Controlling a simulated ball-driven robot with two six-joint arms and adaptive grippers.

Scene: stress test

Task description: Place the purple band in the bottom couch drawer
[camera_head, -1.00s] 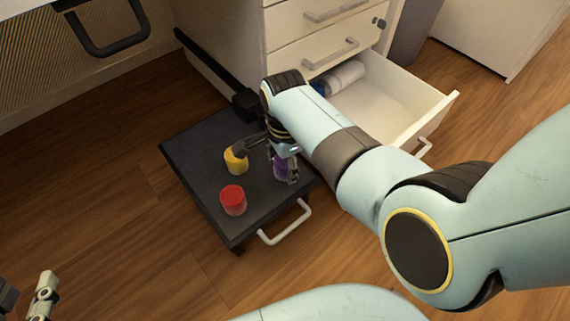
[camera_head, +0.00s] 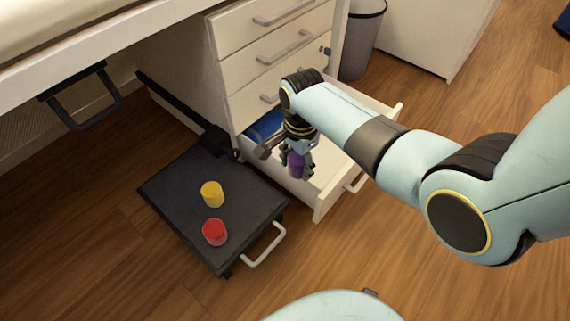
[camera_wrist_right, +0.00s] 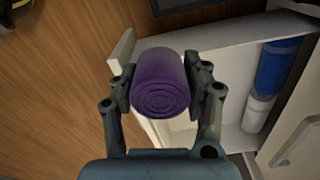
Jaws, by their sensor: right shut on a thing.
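The purple band (camera_head: 297,164) is a rolled purple roll, held in my right gripper (camera_head: 297,160). In the right wrist view the purple band (camera_wrist_right: 160,84) sits between the two fingers of my right gripper (camera_wrist_right: 162,85), its spiral end facing the camera. The bottom drawer (camera_head: 318,204) of the white cabinet is pulled open, and the gripper with the band is over it in the head view. The drawer (camera_wrist_right: 205,42) also shows behind the band in the wrist view. My left gripper is not in view.
A dark step (camera_head: 180,185) with a white handle carries a yellow roll (camera_head: 212,194) and a red roll (camera_head: 215,232). A blue roll (camera_head: 264,126) lies in the drawer's back left; it shows beside a white one (camera_wrist_right: 257,113) in the wrist view. A bin (camera_head: 361,40) stands behind.

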